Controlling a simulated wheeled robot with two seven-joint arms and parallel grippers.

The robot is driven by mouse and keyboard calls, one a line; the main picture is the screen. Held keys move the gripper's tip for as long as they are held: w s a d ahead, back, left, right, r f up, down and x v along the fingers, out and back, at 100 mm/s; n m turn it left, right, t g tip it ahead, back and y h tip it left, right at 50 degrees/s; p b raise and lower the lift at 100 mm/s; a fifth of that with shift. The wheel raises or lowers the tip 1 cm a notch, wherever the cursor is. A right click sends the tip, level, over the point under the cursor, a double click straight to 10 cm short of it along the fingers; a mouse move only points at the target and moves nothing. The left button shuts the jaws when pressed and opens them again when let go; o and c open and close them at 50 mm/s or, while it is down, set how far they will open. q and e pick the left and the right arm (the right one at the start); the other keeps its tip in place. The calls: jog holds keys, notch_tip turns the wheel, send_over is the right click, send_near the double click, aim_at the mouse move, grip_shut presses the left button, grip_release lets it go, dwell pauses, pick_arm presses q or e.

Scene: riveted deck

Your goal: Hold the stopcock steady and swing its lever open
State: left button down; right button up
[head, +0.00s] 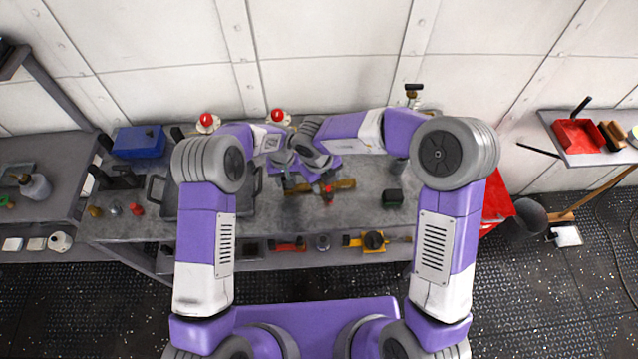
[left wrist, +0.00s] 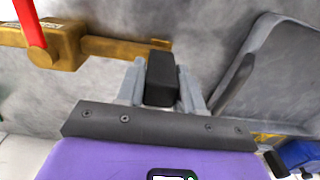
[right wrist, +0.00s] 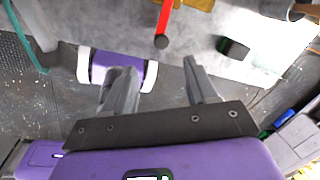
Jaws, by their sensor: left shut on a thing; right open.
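The brass stopcock (head: 343,185) lies over the grey workbench, its red lever (head: 328,198) pointing toward me. The left wrist view shows its brass body (left wrist: 65,45), the red lever and a pipe arm reaching toward my left gripper (left wrist: 162,85). That gripper is shut on a black block (left wrist: 161,75) at the arm's end; whether the two are joined is unclear. My right gripper (right wrist: 160,72) is open and empty. In the right wrist view the lever's dark round tip (right wrist: 161,42) appears beyond and between its fingers, apart from them.
A dark tray (head: 252,206) is on the bench to the left, near my left gripper. A dark green block (head: 392,197) sits right of the stopcock. A blue box (head: 138,141) and red-topped fittings (head: 207,121) stand behind. Bench surface front of the stopcock is clear.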

aim_at(331, 196)
jog(key=f, duration=0.3)
jog(key=d+f, duration=0.1)
jog(key=f, duration=0.3)
jog(key=w+f, duration=0.1)
jog(key=f, duration=0.3)
jog(key=shift+d+f, duration=0.15)
jog(key=shift+d, duration=0.25)
jog(key=c, duration=1.1)
jog(key=shift+o, duration=0.2)
jog(key=shift+d, duration=0.15)
grip_shut()
